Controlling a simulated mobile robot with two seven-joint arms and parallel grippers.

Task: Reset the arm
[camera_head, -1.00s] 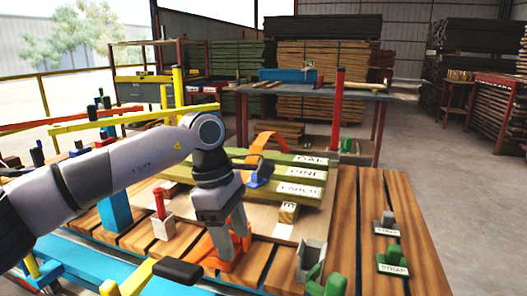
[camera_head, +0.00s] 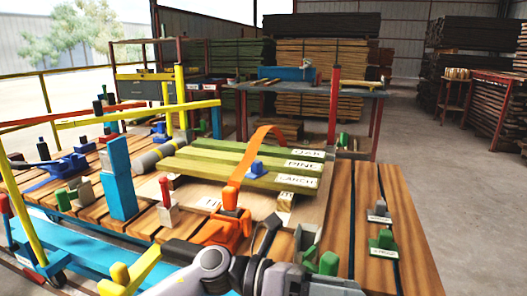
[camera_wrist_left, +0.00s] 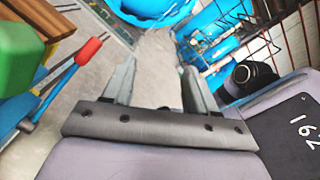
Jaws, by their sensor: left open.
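My left gripper (camera_wrist_left: 158,70) shows in the left wrist view with its two grey fingers apart and nothing between them. Bare floor lies beyond the fingers. In the head view, grey links of my own arm cross the bottom edge, below the wooden bench (camera_head: 345,220); I cannot tell a fingertip there. Green-tinted planks (camera_head: 240,165) with paper labels lie on the bench. An orange strap (camera_head: 240,180) runs over them to an orange clamp (camera_head: 228,222) in front. My right gripper is not seen.
A blue upright block (camera_head: 119,180) and a yellow bar (camera_head: 140,114) stand on the left. In the left wrist view, a red-tipped lever (camera_wrist_left: 88,51) and green block (camera_wrist_left: 18,55) are at left, and a wire rack (camera_wrist_left: 275,25) at upper right.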

